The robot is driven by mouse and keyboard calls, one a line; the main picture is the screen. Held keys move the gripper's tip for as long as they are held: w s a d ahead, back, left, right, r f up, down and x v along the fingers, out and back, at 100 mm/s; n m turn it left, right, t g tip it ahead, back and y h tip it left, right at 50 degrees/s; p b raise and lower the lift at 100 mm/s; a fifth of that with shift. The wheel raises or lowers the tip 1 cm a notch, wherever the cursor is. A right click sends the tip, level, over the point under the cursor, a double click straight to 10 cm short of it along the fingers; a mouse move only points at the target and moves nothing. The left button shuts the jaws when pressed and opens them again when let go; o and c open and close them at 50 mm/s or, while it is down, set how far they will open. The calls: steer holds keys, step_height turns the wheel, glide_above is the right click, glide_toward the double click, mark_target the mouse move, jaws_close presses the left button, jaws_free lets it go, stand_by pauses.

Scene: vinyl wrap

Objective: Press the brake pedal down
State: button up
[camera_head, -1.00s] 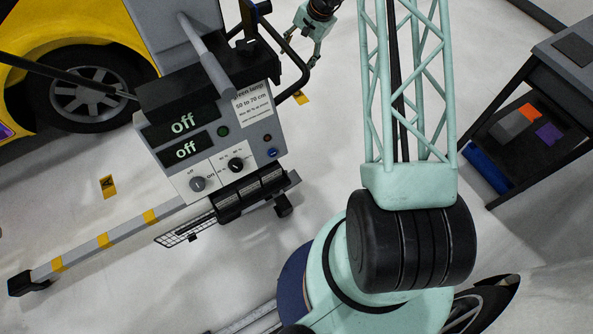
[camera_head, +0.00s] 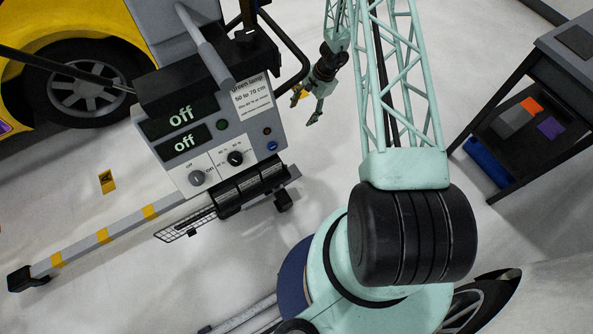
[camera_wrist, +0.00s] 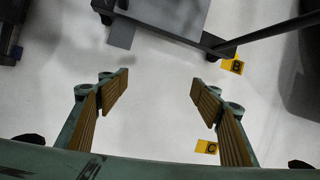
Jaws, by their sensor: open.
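My gripper (camera_head: 305,108) hangs right of the control box in the head view, its fingers spread and empty. In the wrist view my gripper (camera_wrist: 160,82) is wide open over bare floor. A flat grey plate (camera_wrist: 122,33) sticks out from the dark wheeled base at the top of the wrist view; it may be the brake pedal, but I cannot be sure. It lies beyond the left fingertip, apart from it. I cannot make out a pedal in the head view.
The control box (camera_head: 200,140) stands on a long striped floor leg (camera_head: 102,236). A yellow car (camera_head: 60,30) is behind it. A dark cart (camera_head: 540,95) stands at right. Floor markers B (camera_wrist: 233,66) and C (camera_wrist: 206,147) lie on clear floor.

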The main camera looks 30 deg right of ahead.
steer(key=m+g+y, duration=0.1)
steer(key=m, duration=0.1)
glide_toward(296, 170)
steer(key=v, duration=0.4)
steer(key=shift+w+f+b, duration=0.1)
steer(key=shift+b, duration=0.2)
steer(key=shift+f, duration=0.15)
steer(key=shift+b+x, duration=1.5)
steer(key=shift+x, duration=5.2)
steer(key=shift+c, duration=0.7)
steer(key=c, duration=1)
steer(key=shift+d+f, duration=0.1)
steer(key=shift+f, duration=0.8)
steer(key=shift+f+p, duration=0.55)
steer(key=shift+f, duration=1)
